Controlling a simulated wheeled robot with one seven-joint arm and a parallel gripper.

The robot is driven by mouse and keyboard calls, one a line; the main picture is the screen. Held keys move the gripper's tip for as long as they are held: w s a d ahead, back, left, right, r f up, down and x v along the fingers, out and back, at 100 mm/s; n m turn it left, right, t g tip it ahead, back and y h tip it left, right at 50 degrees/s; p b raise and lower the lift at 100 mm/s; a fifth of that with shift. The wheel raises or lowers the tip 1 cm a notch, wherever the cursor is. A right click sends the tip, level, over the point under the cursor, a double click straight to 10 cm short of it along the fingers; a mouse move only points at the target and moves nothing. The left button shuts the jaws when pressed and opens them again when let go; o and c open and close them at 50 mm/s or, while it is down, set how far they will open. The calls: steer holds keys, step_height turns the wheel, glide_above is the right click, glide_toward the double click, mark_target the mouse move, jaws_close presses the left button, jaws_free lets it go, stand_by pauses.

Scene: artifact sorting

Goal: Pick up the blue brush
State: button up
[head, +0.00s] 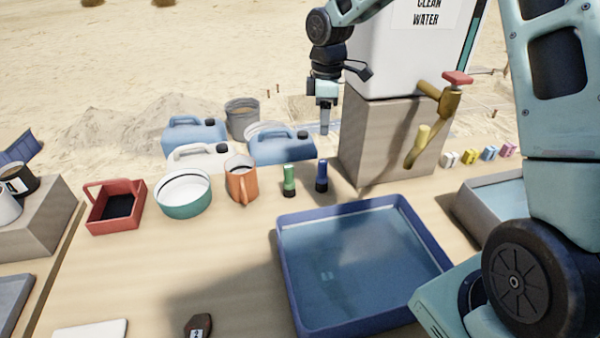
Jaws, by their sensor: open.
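The blue brush (322,178) stands upright on the table, just behind the blue tray. It has a dark lower part. A similar green brush (289,181) stands just to its left. My gripper (325,128) points down and appears above the blue brush in the picture, apart from it. Its jaws are open and empty, seen nearly edge-on, so the gap between them is hard to make out. How far the gripper is from the brush in depth I cannot tell.
A blue tray (352,198) holds water in front. An orange jug (241,182), a teal-and-white bowl (184,206) and a red box (88,213) stand left. Canisters (283,151) are behind. A white water tank (385,60) on a block (375,140) stands right of my gripper.

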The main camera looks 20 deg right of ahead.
mark_target(323, 161)
steer(key=f, duration=0.4)
steer(key=w+d+f, duration=0.1)
steer(key=f, duration=0.7)
steer(key=shift+w+d+f, duration=0.2)
steer(key=shift+w+f, duration=0.1)
steer(key=shift+w, duration=0.05)
steer(key=shift+w+d+f, duration=0.1)
steer(key=shift+w+f, duration=0.05)
steer(key=shift+f, duration=1.2)
steer(key=shift+w+d+f, duration=0.1)
steer(key=shift+w+f, duration=0.05)
steer(key=shift+f, duration=1.15)
steer(key=c, duration=1.1)
